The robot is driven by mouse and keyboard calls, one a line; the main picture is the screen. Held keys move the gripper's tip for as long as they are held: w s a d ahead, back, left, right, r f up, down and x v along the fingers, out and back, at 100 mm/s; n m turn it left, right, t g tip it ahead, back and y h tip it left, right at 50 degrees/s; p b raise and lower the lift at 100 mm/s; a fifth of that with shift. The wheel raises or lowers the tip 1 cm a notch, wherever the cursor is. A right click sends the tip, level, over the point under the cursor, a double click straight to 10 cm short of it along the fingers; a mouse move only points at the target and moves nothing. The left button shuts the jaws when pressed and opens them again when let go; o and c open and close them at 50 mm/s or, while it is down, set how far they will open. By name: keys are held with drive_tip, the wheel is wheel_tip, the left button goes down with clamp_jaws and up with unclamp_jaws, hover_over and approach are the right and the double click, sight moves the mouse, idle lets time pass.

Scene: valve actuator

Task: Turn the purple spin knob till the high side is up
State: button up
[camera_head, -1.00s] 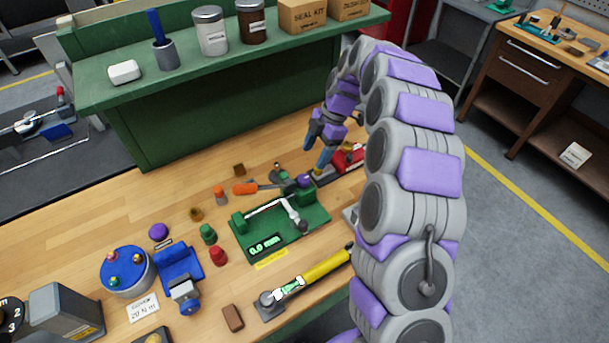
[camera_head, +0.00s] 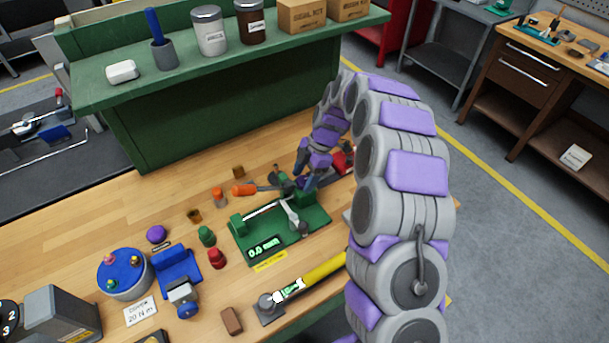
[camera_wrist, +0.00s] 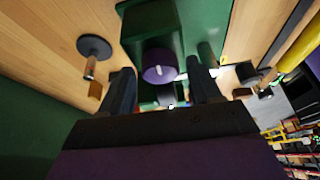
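The purple spin knob (camera_wrist: 160,66) sits on the end of a green block in the wrist view. Its round face carries a short white mark; I cannot tell which side is high. My gripper (camera_wrist: 163,88) is open, one dark finger to the left of the knob and one to the right, with gaps visible beside it. In the head view my gripper (camera_head: 303,184) is at the right end of the green gauge fixture (camera_head: 280,236), and it hides the knob there. The fixture's display reads 0.0 mm, and a grey lever lies across its base.
An orange-handled tool (camera_head: 244,189) lies behind the fixture, close to my gripper. A yellow-handled wrench (camera_head: 322,270) lies in front. Red (camera_head: 216,258) and green (camera_head: 206,236) knobs stand to the left. A green shelf unit (camera_head: 220,105) rises behind.

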drive_tip(key=c, duration=0.9)
drive_tip(key=shift+m, duration=0.3)
drive_tip(key=m, duration=0.1)
drive_tip(key=m+t, duration=0.1)
drive_tip(key=m, duration=0.1)
drive_tip(key=shift+d+r+m+t+y+b, duration=0.1)
drive_tip(key=shift+m+t+y+b, duration=0.2)
drive_tip(key=shift+b, duration=0.1)
drive_tip(key=m+t, duration=0.1)
drive_tip(key=m, duration=0.3)
drive_tip(key=shift+s+t+p, duration=0.2)
drive_tip(key=shift+t+p, duration=0.1)
drive_tip(key=shift+t, duration=0.1)
drive_tip(key=m+p, duration=0.1)
drive_tip(key=m, duration=0.1)
drive_tip(key=m+t+p, duration=0.1)
drive_tip(key=m, duration=0.2)
drive_tip(key=shift+s+r+t+h, duration=0.1)
drive_tip(key=shift+r+t+h, duration=0.05)
drive_tip(key=shift+t+h, duration=0.2)
drive_tip(key=m+h+p, duration=0.1)
drive_tip(key=m, duration=0.1)
drive_tip(key=shift+m+t+p, duration=0.3)
drive_tip(key=shift+t+p, duration=0.05)
drive_tip(key=shift+p, duration=0.05)
drive_tip(key=shift+m+p, duration=0.35)
drive_tip(key=shift+m, duration=0.15)
